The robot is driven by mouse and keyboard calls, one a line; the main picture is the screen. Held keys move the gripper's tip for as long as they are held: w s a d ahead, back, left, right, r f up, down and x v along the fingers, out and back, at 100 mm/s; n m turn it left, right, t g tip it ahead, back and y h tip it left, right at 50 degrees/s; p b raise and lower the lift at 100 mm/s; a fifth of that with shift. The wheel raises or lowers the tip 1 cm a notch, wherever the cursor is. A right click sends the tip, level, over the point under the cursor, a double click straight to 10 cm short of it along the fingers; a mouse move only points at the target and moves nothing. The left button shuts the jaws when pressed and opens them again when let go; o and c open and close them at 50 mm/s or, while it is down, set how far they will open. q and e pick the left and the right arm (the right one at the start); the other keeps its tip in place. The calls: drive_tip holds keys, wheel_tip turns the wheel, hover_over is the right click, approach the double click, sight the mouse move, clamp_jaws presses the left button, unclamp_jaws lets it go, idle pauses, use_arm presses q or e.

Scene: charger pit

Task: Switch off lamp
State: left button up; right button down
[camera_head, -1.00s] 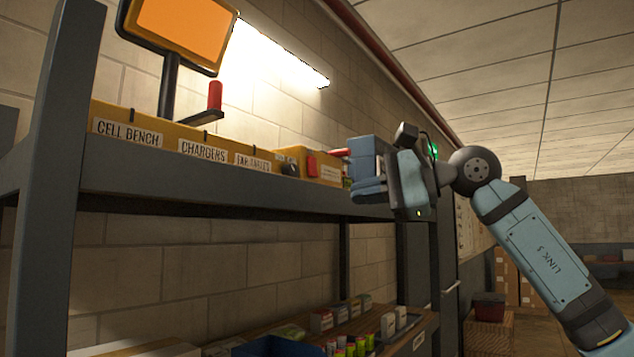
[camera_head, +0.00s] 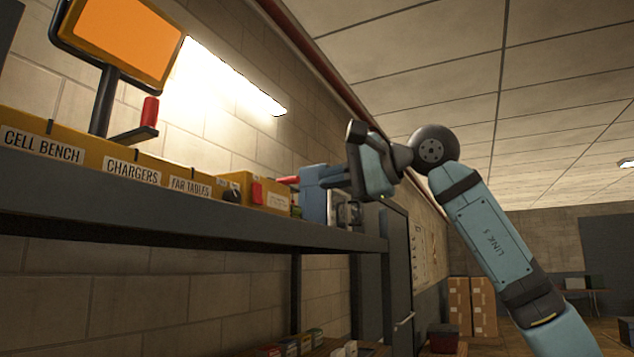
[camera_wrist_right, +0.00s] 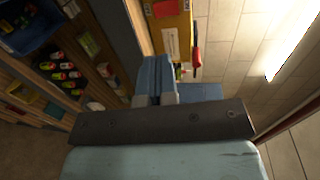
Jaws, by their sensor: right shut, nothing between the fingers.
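A bright strip light (camera_head: 232,78) glows on the block wall; it also shows in the wrist view (camera_wrist_right: 290,40). An orange panel (camera_head: 125,38) stands on a dark post on the shelf. A yellow box (camera_head: 270,198) on the shelf carries a red rocker-like part (camera_head: 257,191) and a dark knob (camera_head: 232,196). A red lever (camera_head: 288,180) points left beside a blue block (camera_head: 313,205). My right gripper (camera_head: 328,178) is shut and empty beside the blue block; whether they touch is unclear. Its blue fingers point toward the yellow box in the wrist view (camera_wrist_right: 154,88). My left gripper is not in view.
The grey shelf edge (camera_head: 180,220) runs along below the yellow labelled strip (camera_head: 75,155). A red-handled bracket (camera_head: 150,112) sticks up by the post. A lower shelf with small boxes and cells (camera_wrist_right: 62,75) lies below. Open room is at the right.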

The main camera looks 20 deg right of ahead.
sight(260, 199)
drive_tip(key=p+x, duration=0.2)
drive_tip(key=x, duration=0.9)
drive_tip(key=shift+w+a, duration=0.1)
drive_tip(key=shift+a, duration=0.1)
drive_tip(key=shift+w+a+f, duration=0.15)
drive_tip(key=shift+w+a, duration=0.1)
drive_tip(key=shift+w, duration=0.1)
